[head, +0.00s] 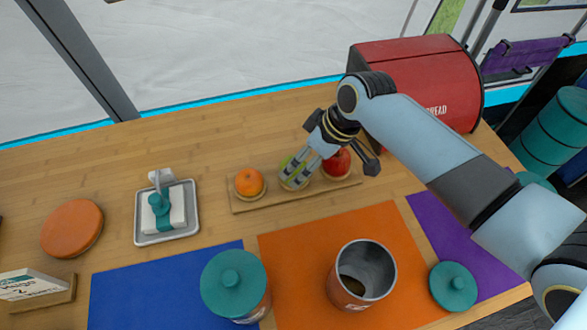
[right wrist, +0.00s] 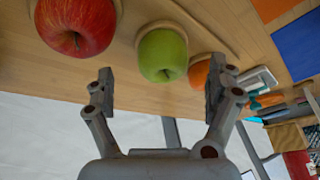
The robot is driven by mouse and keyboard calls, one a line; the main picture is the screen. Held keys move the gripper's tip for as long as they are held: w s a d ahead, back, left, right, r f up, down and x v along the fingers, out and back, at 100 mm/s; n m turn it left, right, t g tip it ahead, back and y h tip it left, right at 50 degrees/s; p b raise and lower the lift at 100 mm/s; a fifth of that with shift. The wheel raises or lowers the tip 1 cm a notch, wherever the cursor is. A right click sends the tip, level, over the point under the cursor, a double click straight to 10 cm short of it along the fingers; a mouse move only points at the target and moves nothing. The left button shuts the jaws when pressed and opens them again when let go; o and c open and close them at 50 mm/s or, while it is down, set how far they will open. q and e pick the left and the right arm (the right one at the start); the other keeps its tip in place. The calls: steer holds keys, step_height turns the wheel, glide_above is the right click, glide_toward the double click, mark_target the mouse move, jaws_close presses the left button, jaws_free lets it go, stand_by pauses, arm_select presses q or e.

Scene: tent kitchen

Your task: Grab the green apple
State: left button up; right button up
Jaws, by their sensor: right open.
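The green apple (head: 292,171) sits on a wooden board (head: 241,204) between an orange and a red apple in the head view. My right gripper (head: 288,180) is over it there, and its fingers hide part of it. In the right wrist view the green apple (right wrist: 162,54) lies ahead of my open fingers (right wrist: 160,90), roughly between them and apart from them. The red apple (head: 337,163) is on the board to the right; it also shows large in the right wrist view (right wrist: 76,22). My left gripper is not in view.
The orange (head: 249,182) stands close on the left. A red bread box (head: 430,85) stands behind my right arm. An open canister (head: 360,278) and a teal-lidded jar (head: 234,284) stand in front. A butter tray (head: 184,236) is at left. Table behind the board is clear.

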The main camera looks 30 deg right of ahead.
mark_target(286, 161)
steer(key=x, duration=0.4)
steer(key=shift+w+a, duration=0.15)
steer(key=shift+a, duration=0.15)
steer(key=c, duration=1.4)
steer(key=shift+o, duration=0.2)
